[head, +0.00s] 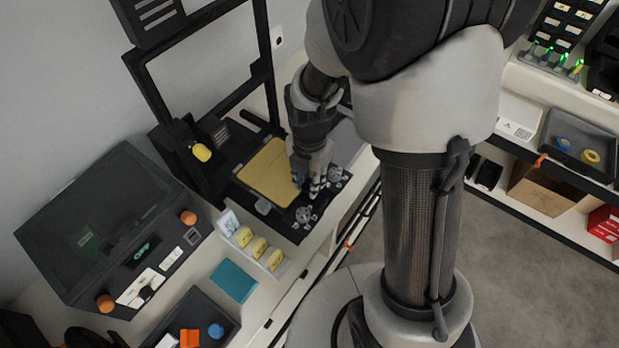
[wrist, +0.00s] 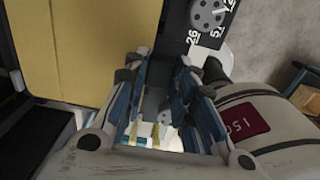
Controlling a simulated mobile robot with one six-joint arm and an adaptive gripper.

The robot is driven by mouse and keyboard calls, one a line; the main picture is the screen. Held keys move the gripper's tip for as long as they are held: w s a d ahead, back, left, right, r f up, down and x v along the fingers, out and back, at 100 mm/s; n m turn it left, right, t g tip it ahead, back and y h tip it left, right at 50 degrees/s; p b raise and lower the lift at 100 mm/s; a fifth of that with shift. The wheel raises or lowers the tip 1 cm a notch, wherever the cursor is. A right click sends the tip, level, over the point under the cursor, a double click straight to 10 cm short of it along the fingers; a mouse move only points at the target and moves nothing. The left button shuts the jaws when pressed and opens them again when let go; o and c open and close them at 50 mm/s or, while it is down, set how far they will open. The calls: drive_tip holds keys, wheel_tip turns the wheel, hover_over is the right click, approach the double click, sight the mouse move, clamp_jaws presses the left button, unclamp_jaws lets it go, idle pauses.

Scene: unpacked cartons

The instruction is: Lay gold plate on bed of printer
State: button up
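The gold plate (head: 268,172) lies flat over the dark bed of the printer (head: 238,188), roughly lined up with it. It fills the upper left of the wrist view (wrist: 88,45). My gripper (head: 308,182) is beside the plate's right edge, low over the printer's front. In the wrist view my gripper (wrist: 164,72) has its two blue-padded fingers apart, with nothing visible between them. The left finger overlaps the plate's edge in the picture; I cannot tell whether it touches.
Knobs with printed numbers (wrist: 207,14) are close to my gripper on the printer's front. The printer's dark upright frame (head: 150,90) rises behind the bed. Small yellow-marked blocks (head: 258,247) and a teal pad (head: 234,281) lie in front of it.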

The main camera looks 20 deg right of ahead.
drive_tip(key=o, duration=0.5)
drive_tip(key=shift+o, duration=0.2)
drive_tip(key=shift+r+p, duration=1.4)
drive_tip(key=shift+r, duration=0.3)
wheel_tip(320, 180, up, 12)
